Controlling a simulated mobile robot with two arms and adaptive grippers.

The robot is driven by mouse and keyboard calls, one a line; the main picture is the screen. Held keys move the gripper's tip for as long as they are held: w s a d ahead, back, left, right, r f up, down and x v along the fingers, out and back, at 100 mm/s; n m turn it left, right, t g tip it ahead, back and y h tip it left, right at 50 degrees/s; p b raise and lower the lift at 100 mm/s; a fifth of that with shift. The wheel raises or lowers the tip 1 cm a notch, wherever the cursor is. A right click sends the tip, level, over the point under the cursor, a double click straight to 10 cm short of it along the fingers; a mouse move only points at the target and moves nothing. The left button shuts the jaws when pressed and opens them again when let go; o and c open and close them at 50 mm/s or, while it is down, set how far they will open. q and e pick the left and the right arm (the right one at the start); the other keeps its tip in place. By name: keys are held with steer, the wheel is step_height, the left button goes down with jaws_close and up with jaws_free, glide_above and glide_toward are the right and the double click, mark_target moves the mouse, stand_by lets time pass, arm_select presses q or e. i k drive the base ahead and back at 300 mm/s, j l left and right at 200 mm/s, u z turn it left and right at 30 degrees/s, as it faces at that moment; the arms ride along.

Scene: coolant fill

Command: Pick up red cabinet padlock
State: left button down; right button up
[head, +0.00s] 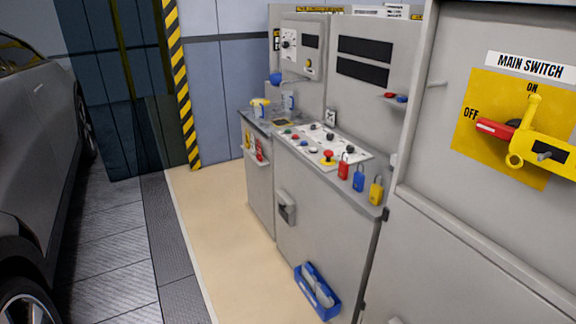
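A red padlock (343,169) with an upright shackle stands near the front right edge of the grey cabinet's sloping control desk (325,150). A blue padlock (358,179) and a yellow padlock (376,191) stand in a row to its right. The three look slightly apart. Neither of my grippers shows in the head view, so nothing is seen near the padlocks.
A large panel (480,230) with a yellow and red main switch (510,130) stands close on the right. A car (40,160) stands at left. The beige floor (215,240) between is clear.

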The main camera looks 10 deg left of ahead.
mark_target(343, 167)
steer(key=i+j+z, duration=0.15)
steer(key=z, duration=0.2)
steer(key=i+j+z, duration=0.15)
steer(key=z, duration=0.25)
steer(key=i+j+z, duration=0.1)
steer(key=j+z, duration=0.25)
